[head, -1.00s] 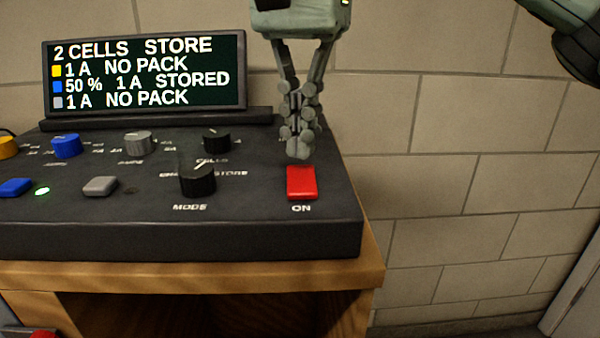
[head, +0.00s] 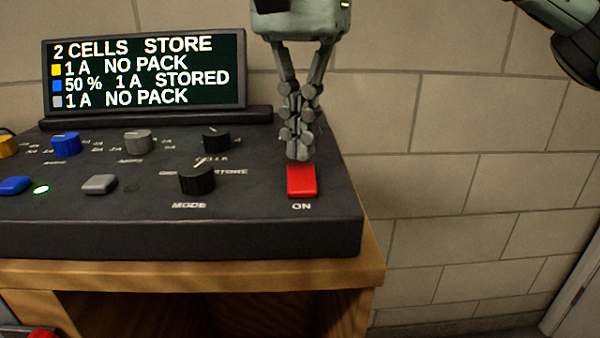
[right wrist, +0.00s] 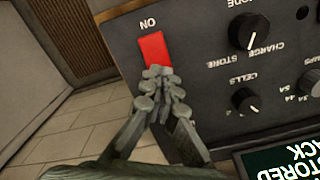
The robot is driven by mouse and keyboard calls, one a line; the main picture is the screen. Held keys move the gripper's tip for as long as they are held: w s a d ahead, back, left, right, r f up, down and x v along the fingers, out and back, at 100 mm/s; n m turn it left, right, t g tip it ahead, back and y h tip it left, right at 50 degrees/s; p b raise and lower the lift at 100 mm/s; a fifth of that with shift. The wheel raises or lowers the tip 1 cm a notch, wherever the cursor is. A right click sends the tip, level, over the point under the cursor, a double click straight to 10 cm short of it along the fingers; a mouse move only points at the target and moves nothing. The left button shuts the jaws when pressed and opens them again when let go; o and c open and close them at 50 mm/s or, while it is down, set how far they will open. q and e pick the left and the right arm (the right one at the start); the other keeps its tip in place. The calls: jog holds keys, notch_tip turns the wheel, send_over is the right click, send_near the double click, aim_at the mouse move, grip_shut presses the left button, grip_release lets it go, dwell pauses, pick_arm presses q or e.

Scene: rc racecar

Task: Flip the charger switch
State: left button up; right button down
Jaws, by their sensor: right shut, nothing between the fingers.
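The black charger (head: 120,225) stands on a wooden stand. Its red switch (head: 301,181), marked ON on the near side, is at the right of the panel, and it also shows in the right wrist view (right wrist: 153,49). My right gripper (head: 299,154) is shut and empty, pointing down at the far edge of the red switch. In the right wrist view the fingertips (right wrist: 157,73) overlap the switch's edge; I cannot tell whether they touch it. The charger's display (head: 145,72) is lit and reads 2 CELLS STORE. My left gripper is not in view.
A black mode knob (head: 197,181) and a cells knob (head: 216,140) sit left of the switch. Blue (head: 66,144) and grey (head: 137,141) knobs are further left, with a green light (head: 41,189) lit. A block wall (head: 470,130) is behind; right of the stand is free.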

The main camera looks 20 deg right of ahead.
aim_at(301, 167)
jog(key=shift+f+b, duration=0.55)
jog(key=shift+f, duration=0.3)
dwell(0.3)
jog(key=shift+r+p, duration=2.9)
jog(key=shift+r, duration=0.7)
